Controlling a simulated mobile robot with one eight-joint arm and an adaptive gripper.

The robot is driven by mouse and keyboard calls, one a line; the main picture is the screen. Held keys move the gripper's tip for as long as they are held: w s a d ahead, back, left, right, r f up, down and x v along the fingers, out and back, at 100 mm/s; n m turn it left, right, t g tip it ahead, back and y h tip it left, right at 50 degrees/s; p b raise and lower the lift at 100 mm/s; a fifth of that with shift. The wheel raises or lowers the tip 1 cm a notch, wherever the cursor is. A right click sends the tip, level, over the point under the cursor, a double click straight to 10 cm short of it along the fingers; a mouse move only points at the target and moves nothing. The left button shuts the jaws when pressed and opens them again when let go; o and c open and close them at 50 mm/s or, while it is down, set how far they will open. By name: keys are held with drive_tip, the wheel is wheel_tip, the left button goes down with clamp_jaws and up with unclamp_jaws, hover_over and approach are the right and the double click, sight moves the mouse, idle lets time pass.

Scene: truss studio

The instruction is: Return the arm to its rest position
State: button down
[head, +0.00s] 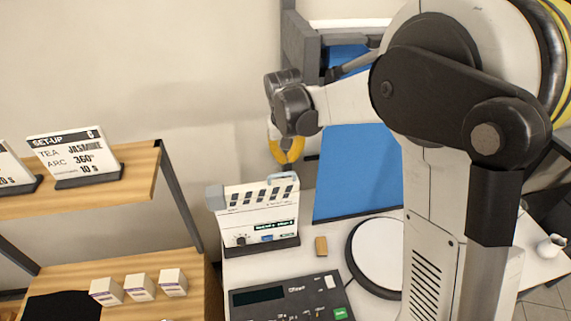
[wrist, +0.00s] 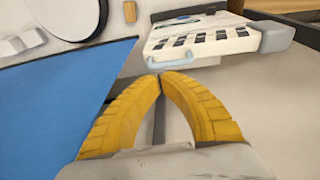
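My gripper (head: 288,160) is at the end of my raised arm, above and behind the white clapper-style board in the head view. Its two yellow fingers also show in the wrist view (wrist: 160,77), where their tips meet. Nothing shows between them, so it is shut and empty. My arm reaches in from the right of the head view, bent, with the wrist in front of a blue panel and the pale wall.
The clapper-style board (head: 258,213) stands on a white table beside a blue panel (head: 358,170), a round white disc (head: 382,257) and a dark console (head: 290,299). A wooden shelf (head: 135,180) with a sign (head: 72,157) and small boxes (head: 140,287) is at the left.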

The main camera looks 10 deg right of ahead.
drive_tip(key=v, duration=0.6)
drive_tip(key=s+d+f+t+b, duration=0.1)
drive_tip(key=s+d+f+b, duration=0.15)
drive_tip(key=s+b, duration=0.35)
drive_tip(key=s+d+f+t+b, duration=0.1)
drive_tip(key=s+d+f+b, duration=0.15)
drive_tip(key=s+b, duration=0.4)
drive_tip(key=s+d+f+t+b, duration=0.1)
drive_tip(key=s+f+t+b, duration=0.2)
drive_tip(key=s+f+b, duration=0.7)
wheel_tip(320, 180, down, 4)
drive_tip(key=shift+s+d+f+y, duration=0.15)
drive_tip(key=shift+s+f+y, duration=0.2)
drive_tip(key=shift+s, duration=0.9)
drive_tip(key=shift+r, duration=0.1)
